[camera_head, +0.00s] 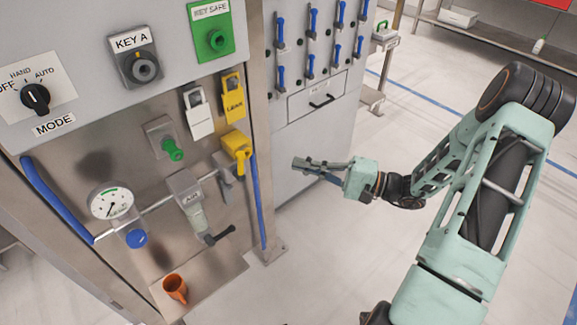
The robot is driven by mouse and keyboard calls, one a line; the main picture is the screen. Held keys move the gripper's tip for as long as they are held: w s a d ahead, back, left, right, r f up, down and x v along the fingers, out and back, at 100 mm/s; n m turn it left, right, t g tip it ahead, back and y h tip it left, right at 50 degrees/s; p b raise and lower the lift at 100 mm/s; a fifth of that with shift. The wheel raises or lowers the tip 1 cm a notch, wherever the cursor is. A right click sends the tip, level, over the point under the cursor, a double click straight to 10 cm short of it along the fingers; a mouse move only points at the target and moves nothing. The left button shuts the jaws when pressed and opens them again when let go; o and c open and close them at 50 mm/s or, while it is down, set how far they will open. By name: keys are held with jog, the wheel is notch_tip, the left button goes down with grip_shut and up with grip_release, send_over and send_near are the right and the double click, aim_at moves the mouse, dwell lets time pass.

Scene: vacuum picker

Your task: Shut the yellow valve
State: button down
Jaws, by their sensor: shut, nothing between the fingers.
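The yellow valve (237,147) sits on the pipe at the right side of the steel panel. Its yellow handle points down and to the right, next to a blue hose. Its exact position, open or shut, I cannot tell. My gripper (296,163) is to the right of the valve, apart from it, and points left toward the panel. Its fingers are together and empty.
Left of the valve are a grey valve (188,193) with a black lever, a pressure gauge (111,202) and a green knob (172,149). Yellow and white tags (198,114) hang above. An orange cup (175,288) stands on the lower ledge. Open floor lies right.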

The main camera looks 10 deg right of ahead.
aim_at(239, 165)
jog(key=w+a+b, duration=0.1)
jog(key=a, duration=1)
jog(key=shift+w+r, duration=0.2)
jog(key=shift+r, duration=0.2)
jog(key=shift+a, duration=0.15)
jog(key=shift+s+a+r+n+g+h+b, duration=0.3)
jog(key=shift+s+a+n+g+h, duration=0.1)
jog(key=shift+a+n, duration=0.25)
jog(key=shift+d, duration=0.1)
